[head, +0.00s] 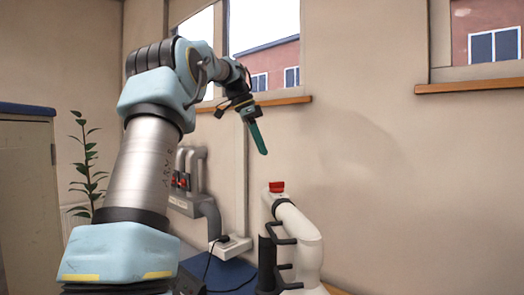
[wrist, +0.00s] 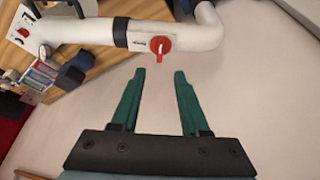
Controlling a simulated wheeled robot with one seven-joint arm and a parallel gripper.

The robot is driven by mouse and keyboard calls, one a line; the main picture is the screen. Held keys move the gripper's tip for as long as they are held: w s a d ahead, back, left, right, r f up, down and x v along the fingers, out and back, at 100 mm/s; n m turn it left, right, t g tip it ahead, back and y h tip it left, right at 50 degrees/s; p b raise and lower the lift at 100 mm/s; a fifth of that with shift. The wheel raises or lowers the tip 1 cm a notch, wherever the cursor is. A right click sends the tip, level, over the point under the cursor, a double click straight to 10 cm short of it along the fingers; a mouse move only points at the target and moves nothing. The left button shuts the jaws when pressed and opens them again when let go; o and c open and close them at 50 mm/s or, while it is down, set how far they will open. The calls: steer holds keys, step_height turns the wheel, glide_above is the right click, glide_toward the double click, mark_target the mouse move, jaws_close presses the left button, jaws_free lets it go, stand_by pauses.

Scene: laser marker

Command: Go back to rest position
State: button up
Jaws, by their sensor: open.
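My gripper (head: 260,138) is raised in front of the wall in the head view, its green fingers pointing down. In the wrist view my gripper (wrist: 158,98) shows two green fingers spread apart with nothing between them. A white pipe (head: 300,232) with a red valve knob (head: 277,187) stands below and to the right of my gripper in the head view, apart from it. In the wrist view the white pipe (wrist: 85,32) and red knob (wrist: 159,46) lie just beyond the fingertips in the picture.
Grey pipework (head: 205,200) with red parts is on the wall behind my arm. A plant (head: 88,165) and a cabinet (head: 28,190) stand at the left. A blue surface (head: 232,274) lies below. The wrist view shows a wooden tabletop (wrist: 60,80) with small items.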

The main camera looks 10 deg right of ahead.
steer(key=s+a+f+n+y, duration=0.1)
steer(key=s+a+f+n, duration=0.25)
steer(key=f, duration=0.55)
steer(key=s+a+f+n+y, duration=0.2)
steer(key=s+f+n, duration=0.3)
steer(key=f, duration=0.4)
steer(key=s+a+f+n, duration=0.3)
steer(key=s+a+f, duration=0.1)
steer(key=s+f, duration=0.3)
steer(key=s+a+f+n+t+y+b, duration=0.1)
steer(key=s+a+f+n, duration=0.3)
steer(key=s+f, duration=0.3)
steer(key=s, duration=0.5)
steer(key=shift+a, duration=0.4)
